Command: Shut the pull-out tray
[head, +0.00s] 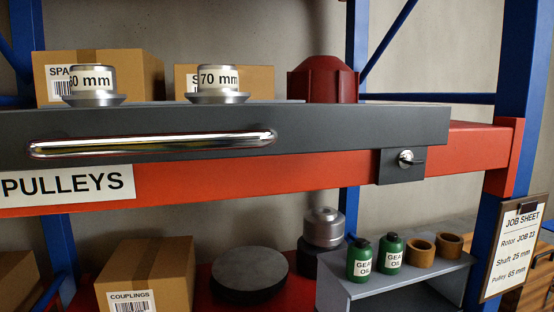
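The pull-out tray (330,127) is a dark grey drawer on the red shelf beam, seen in the head view with a long chrome handle (150,143) on its front. Its front face stands out ahead of the beam, but how far the tray is drawn out I cannot tell. Two metal pulleys stand on the tray, one labelled "70 mm" (217,84) and one with a partly hidden label (94,86). Neither of my grippers shows in the view.
A "PULLEYS" label (68,186) is on the red beam (270,176). Boxes (131,62) and a dark red housing (322,80) stand behind the tray. Below are a couplings box (147,270), a dark disc (249,273) and green oil bottles (361,258). A blue post (523,70) stands right.

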